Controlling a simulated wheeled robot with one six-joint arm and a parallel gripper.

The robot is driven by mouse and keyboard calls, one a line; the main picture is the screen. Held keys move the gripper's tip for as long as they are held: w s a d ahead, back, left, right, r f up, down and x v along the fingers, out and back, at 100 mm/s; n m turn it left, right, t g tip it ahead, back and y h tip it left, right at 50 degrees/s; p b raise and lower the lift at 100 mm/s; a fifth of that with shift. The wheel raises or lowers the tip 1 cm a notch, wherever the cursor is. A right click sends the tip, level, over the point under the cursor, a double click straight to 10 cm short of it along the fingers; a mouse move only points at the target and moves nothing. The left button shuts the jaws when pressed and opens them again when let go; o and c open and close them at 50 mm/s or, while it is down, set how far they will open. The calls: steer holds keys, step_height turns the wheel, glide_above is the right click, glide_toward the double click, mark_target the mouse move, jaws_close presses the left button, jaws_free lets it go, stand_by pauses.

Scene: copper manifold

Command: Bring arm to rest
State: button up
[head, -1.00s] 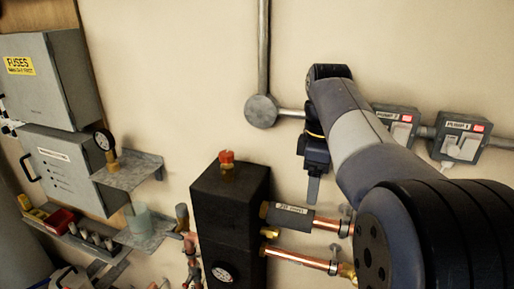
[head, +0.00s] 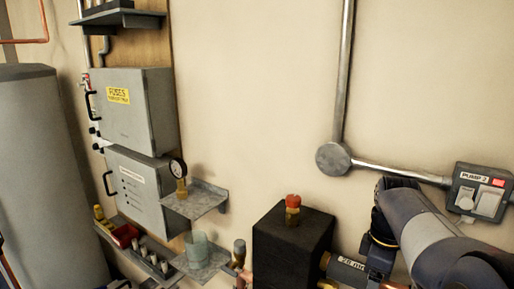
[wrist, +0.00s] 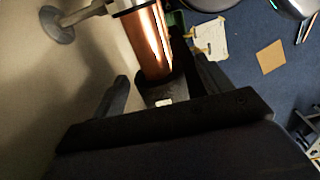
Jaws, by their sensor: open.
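My arm (head: 428,238) comes in from the lower right in the head view, and its end bends down beside the black block. My gripper (wrist: 150,60) shows in the wrist view with its two dark fingers apart. A copper pipe (wrist: 152,42) with a dark sleeve lies beyond and between the fingers in that view. I see nothing held. Whether the fingers touch the pipe is unclear. In the head view the fingertips are hardly visible at the bottom edge.
The black block (head: 293,245) with a red-capped valve (head: 293,204) stands left of my arm. A pump switch box (head: 482,190) and conduit are above my arm.

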steer(key=shift+s+d+r, duration=0.1)
steer(key=shift+s+d, duration=0.25)
steer(key=shift+d, duration=0.2)
steer(key=shift+a, duration=0.1)
